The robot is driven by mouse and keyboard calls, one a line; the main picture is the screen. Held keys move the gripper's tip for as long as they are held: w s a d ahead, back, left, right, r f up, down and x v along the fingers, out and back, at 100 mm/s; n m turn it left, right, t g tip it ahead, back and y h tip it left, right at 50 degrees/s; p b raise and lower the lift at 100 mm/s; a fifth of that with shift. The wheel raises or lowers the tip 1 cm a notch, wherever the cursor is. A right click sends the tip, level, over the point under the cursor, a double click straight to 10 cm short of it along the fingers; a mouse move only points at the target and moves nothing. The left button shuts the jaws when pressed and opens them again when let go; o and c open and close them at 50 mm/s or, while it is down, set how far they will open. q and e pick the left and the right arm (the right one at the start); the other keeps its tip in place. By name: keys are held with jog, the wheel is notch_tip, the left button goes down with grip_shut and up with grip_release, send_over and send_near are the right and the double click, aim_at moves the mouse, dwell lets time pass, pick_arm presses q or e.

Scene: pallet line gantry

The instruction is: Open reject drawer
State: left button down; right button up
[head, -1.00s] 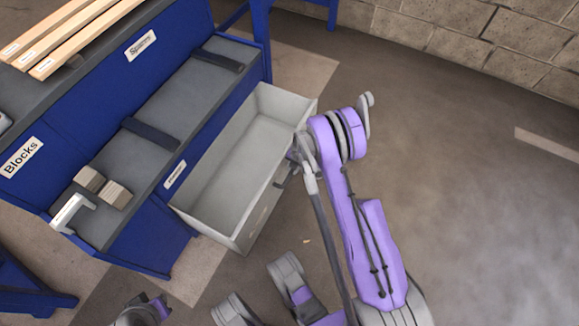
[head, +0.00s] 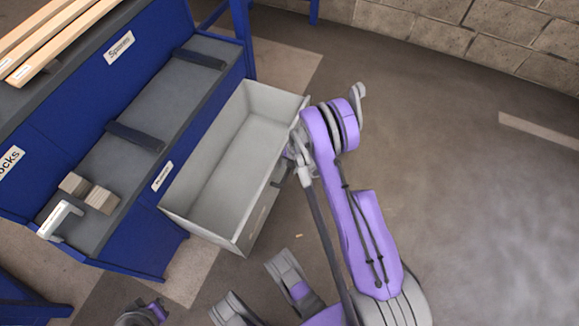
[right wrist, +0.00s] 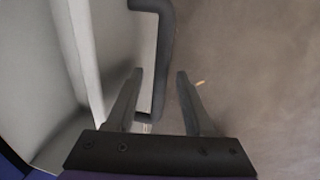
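The grey reject drawer (head: 258,214) is pulled far out of the blue cabinet, and its inside looks empty. Its dark handle (right wrist: 165,35) is on the outer front face; in the head view the handle is partly hidden by my right gripper (head: 291,163). In the right wrist view my right gripper (right wrist: 159,78) has its fingers apart, one on each side of the handle bar. A narrow gap shows beside the bar, so it is not clamped.
The blue cabinet (head: 150,235) has a grey ledge with two brownish blocks (head: 87,193) and a white bracket-like piece (head: 60,219). Wooden slats (head: 55,45) lie on top. Open floor (head: 460,200) is to the right, up to a block wall (head: 480,35).

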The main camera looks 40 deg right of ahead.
notch_tip(320, 180, up, 11)
jog(key=s+p, duration=0.1)
jog(key=p, duration=0.2)
jog(key=shift+s+d+f, duration=0.15)
jog(key=shift+s+d, duration=0.25)
jog(key=shift+d, duration=0.05)
dwell(0.3)
